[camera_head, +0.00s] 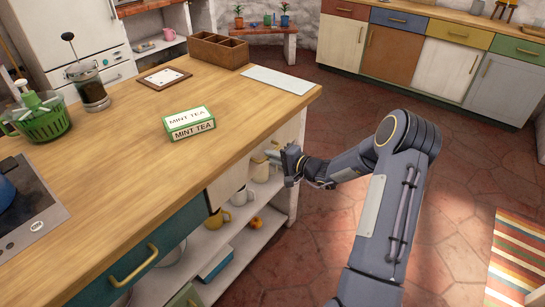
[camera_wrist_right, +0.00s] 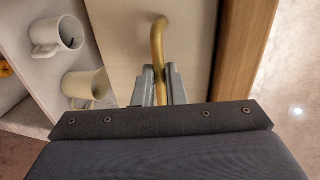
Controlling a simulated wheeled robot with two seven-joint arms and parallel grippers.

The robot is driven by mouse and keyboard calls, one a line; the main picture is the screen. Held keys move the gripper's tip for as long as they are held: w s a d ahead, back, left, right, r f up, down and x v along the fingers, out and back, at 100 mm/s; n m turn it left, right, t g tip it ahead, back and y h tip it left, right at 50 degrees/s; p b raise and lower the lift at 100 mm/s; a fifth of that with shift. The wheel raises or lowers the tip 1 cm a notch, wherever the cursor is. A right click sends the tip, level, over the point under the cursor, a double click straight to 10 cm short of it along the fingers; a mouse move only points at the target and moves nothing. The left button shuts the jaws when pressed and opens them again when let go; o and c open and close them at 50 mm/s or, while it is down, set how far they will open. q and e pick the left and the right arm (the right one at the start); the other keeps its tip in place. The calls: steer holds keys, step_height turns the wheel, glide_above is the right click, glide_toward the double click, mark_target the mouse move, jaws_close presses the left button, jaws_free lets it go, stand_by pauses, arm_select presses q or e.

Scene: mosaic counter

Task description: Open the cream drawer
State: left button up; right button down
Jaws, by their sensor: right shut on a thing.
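The cream drawer (camera_head: 228,186) sits under the wooden counter top, right of a teal drawer. Its pale front (camera_wrist_right: 125,40) fills the middle of the right wrist view, with a brass handle (camera_wrist_right: 157,45) on it. My right gripper (camera_head: 286,160) is at this front, below the counter edge. In the right wrist view its two grey fingers (camera_wrist_right: 159,86) are shut on the handle, one on each side. The drawer looks closed or nearly so; the arm hides part of it. My left gripper is not in view.
Mugs (camera_wrist_right: 84,86) stand on the open shelf below the drawer. The teal drawer (camera_head: 165,240) has its own brass handle. A mint tea box (camera_head: 189,122) lies on the counter (camera_head: 120,180). The tiled floor (camera_head: 310,235) beside the counter is clear.

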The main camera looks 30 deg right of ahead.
steer(key=f+b+v, duration=0.1)
steer(key=b+v, duration=0.2)
steer(key=v, duration=0.5)
steer(key=f+b+v, duration=0.2)
steer(key=b+v, duration=0.2)
steer(key=v, duration=0.4)
steer(key=s+f+b+v, duration=0.1)
steer(key=f+b+v, duration=0.1)
steer(key=v, duration=0.7)
steer(key=shift+d+f+b, duration=0.2)
steer(key=shift+d+b, duration=0.15)
steer(key=shift+b, duration=0.4)
steer(key=shift+s, duration=0.1)
steer(key=c, duration=1.5)
jaws_free()
steer(key=v, duration=0.7)
steer(key=shift+s+d, duration=0.2)
steer(key=shift+s, duration=0.15)
